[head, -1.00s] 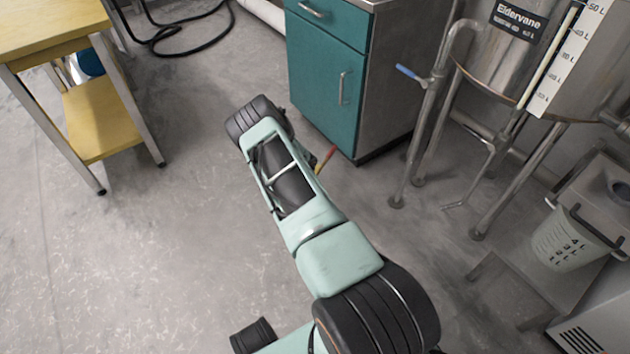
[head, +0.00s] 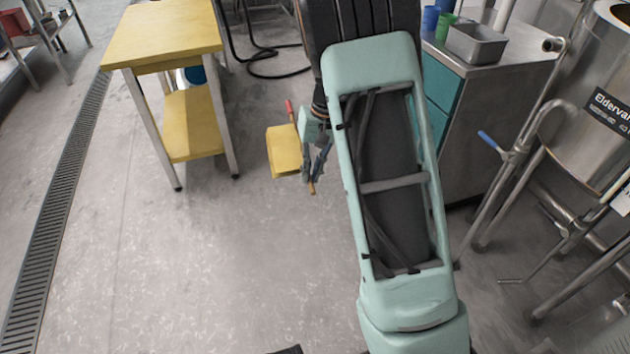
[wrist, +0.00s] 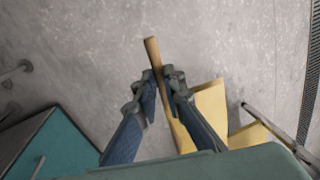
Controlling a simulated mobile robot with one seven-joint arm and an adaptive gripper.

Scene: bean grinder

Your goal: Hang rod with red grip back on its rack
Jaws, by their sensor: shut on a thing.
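The rod (head: 312,187) is held in my gripper (head: 310,165) above the floor, left of my arm in the head view. Its red grip (head: 290,109) points up in the picture, toward the back. In the wrist view my gripper (wrist: 160,82) is shut on the rod's tan shaft, and the bare wooden end (wrist: 151,47) sticks out past the fingertips. A flat yellow panel (head: 283,153) shows right beside the rod, also in the wrist view (wrist: 211,107); I cannot tell whether it is joined to it. I cannot make out the rack.
A yellow table (head: 165,33) with a lower shelf stands at the upper left. A teal cabinet (head: 440,108) with a metal tray (head: 477,44) on top and a steel tank (head: 590,75) stand to the right. The floor at lower left is clear.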

